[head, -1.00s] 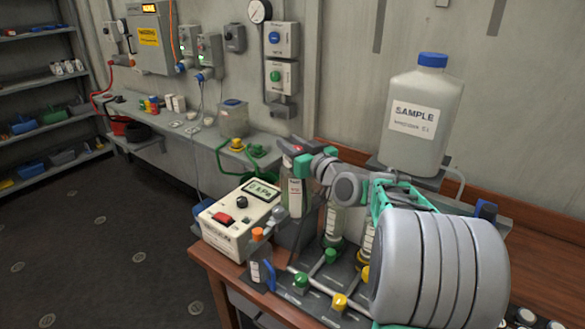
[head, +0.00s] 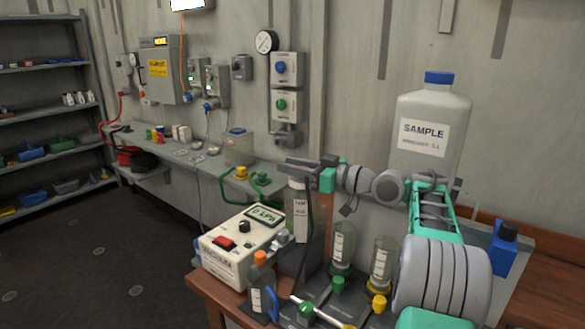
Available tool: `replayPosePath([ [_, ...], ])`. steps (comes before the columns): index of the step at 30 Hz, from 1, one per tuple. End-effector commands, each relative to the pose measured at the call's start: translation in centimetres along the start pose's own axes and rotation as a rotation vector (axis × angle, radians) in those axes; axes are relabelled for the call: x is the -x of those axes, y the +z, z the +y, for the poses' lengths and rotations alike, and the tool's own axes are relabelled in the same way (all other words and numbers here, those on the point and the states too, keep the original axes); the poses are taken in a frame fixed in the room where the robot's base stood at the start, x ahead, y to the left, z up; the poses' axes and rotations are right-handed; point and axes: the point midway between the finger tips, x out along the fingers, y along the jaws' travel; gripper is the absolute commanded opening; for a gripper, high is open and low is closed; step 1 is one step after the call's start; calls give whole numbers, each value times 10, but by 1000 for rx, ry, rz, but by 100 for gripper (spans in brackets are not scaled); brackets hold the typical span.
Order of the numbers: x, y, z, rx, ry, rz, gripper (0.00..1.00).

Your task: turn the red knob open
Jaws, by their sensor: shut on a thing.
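My gripper (head: 299,172) is at the top of a slim upright tube with a white label (head: 300,207), left of centre. Its dark jaws are closed around the tube's top end. A small red part showed there a second ago; the jaws now cover that spot, so the red knob and its turn angle are hidden. No other red knob shows. A red switch (head: 224,243) sits on the cream vacuum box (head: 235,262) to the left, under a small display.
Clear cylinders (head: 342,245) stand right of the tube, near green (head: 306,313) and yellow (head: 379,303) knobs. An orange-capped bottle (head: 262,285) is in front. A large SAMPLE bottle (head: 430,120) stands behind my arm. A blue container (head: 503,248) is at the right.

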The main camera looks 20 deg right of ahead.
Motion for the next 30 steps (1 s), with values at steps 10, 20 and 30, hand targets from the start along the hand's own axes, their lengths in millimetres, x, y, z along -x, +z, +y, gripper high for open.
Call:
replayPosePath([
  [10, 0, -2, 0, 3, 2, 3, 32],
  [20, 0, -1, 0, 1, 1, 1, 50],
  [30, -5, -28, -4, 4, -9, 1, 50],
])
